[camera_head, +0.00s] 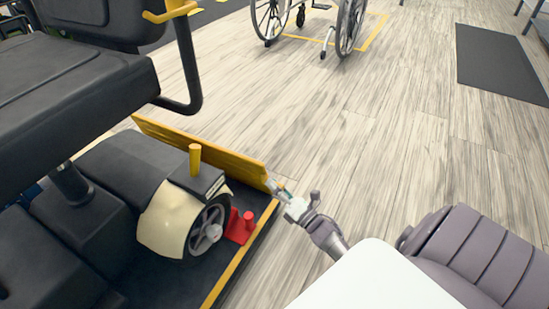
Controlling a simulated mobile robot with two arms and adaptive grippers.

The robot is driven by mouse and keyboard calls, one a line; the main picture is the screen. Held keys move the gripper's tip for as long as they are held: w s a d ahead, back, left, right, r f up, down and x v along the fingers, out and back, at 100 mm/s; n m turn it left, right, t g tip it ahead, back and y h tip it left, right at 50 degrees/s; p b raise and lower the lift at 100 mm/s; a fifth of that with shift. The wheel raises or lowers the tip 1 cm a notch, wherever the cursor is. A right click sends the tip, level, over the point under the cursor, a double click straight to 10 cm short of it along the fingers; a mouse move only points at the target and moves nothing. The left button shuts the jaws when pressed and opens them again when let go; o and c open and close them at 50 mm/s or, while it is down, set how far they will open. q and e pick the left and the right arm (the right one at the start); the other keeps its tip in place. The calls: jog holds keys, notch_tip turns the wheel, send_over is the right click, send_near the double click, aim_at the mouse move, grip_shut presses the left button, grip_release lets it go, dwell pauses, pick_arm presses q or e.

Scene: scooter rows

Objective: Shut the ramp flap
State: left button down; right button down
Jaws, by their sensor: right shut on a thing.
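The ramp flap (200,146) is a long yellow board along the far edge of the dark platform (256,225). It stands tilted up from the floor, next to the scooter. My right gripper (277,188) is at the flap's right end and is shut on it; the fingertips are small and partly hidden there. The scooter (130,180), with a black seat, cream fender and grey wheel, stands on the platform. My left gripper is not in view.
A red wheel chock (239,226) sits against the scooter wheel, close to my right gripper. A wheelchair (312,22) stands at the back within yellow floor lines. A dark mat (503,62) lies at the back right. The wooden floor between is clear.

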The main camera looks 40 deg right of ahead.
jog(key=shift+a, duration=0.1)
jog(key=c, duration=0.9)
grip_release()
jog(key=shift+f, duration=0.1)
notch_tip(320, 180, up, 10)
jog(key=shift+r, duration=0.1)
